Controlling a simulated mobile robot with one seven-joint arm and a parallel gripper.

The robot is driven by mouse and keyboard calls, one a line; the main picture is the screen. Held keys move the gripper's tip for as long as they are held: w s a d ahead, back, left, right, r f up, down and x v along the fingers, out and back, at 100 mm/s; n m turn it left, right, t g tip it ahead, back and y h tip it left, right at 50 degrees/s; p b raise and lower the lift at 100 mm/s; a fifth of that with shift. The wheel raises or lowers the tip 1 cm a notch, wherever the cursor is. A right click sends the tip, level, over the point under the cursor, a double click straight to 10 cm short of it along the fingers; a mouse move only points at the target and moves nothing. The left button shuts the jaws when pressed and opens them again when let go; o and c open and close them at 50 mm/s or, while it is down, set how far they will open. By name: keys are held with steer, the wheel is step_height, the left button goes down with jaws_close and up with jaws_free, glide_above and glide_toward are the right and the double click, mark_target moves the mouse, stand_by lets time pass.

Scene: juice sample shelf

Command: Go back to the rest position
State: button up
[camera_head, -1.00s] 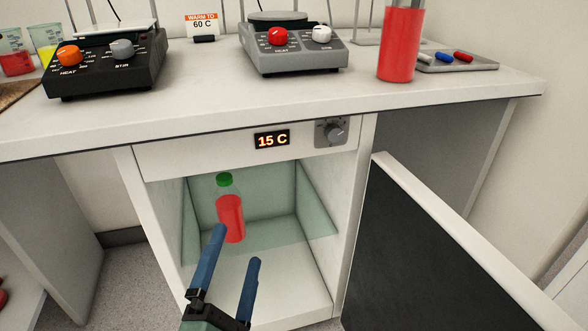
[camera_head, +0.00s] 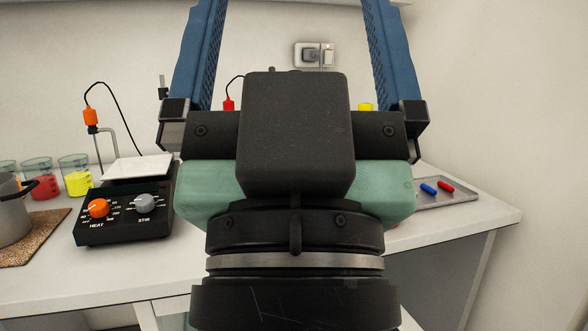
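My gripper (camera_head: 292,22) fills the middle of the head view, raised close to the camera with its two blue fingers pointing up. The fingers are wide apart, with only wall and a socket visible between them; their tips run past the top edge. It holds nothing that I can see. It stands in front of the bench and hides the bench's middle. The red bottle and most of the cabinet are hidden or out of view.
A black hotplate (camera_head: 125,212) with a white top stands on the bench (camera_head: 50,285) at left. Beside it are beakers of red (camera_head: 38,185) and yellow (camera_head: 76,182) liquid and a grey pot (camera_head: 12,215). A tray (camera_head: 455,197) with stir bars lies at right.

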step_height(320, 180, up, 29)
steer(key=p, duration=2.6)
steer(key=shift+p, duration=0.4)
